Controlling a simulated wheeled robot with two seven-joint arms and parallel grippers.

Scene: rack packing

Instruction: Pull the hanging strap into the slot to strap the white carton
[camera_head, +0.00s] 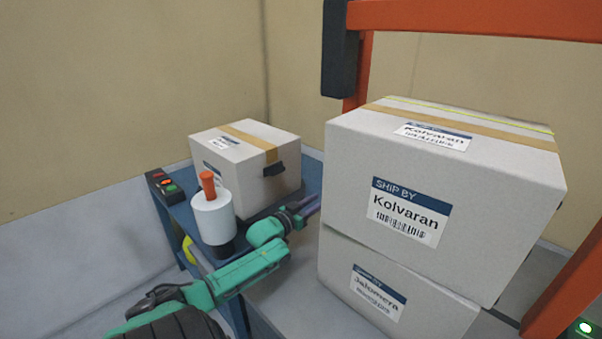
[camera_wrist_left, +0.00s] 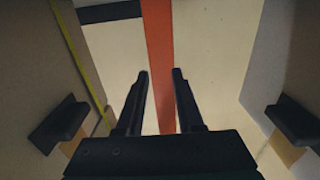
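The upper white carton (camera_head: 430,190), labelled Kolvaran, stands on a second carton at the right. A thin yellow strap (camera_head: 470,112) crosses its top near the far edge. In the left wrist view the yellow strap (camera_wrist_left: 83,58) runs down beside a carton face (camera_wrist_left: 35,60), left of my fingers and apart from their tips. My left gripper (camera_head: 310,204) reaches into the gap between the stack and the smaller taped carton (camera_head: 250,165). In the wrist view its two fingers (camera_wrist_left: 161,74) stand apart with nothing visible between them. The slot cannot be made out. My right gripper is out of view.
The lower carton (camera_head: 400,300) supports the upper one. A white cylinder with an orange top (camera_head: 212,215) and a button box (camera_head: 166,186) stand on the blue table (camera_head: 313,172). An orange frame (camera_head: 480,18) stands around the stack. Carton walls flank the gripper.

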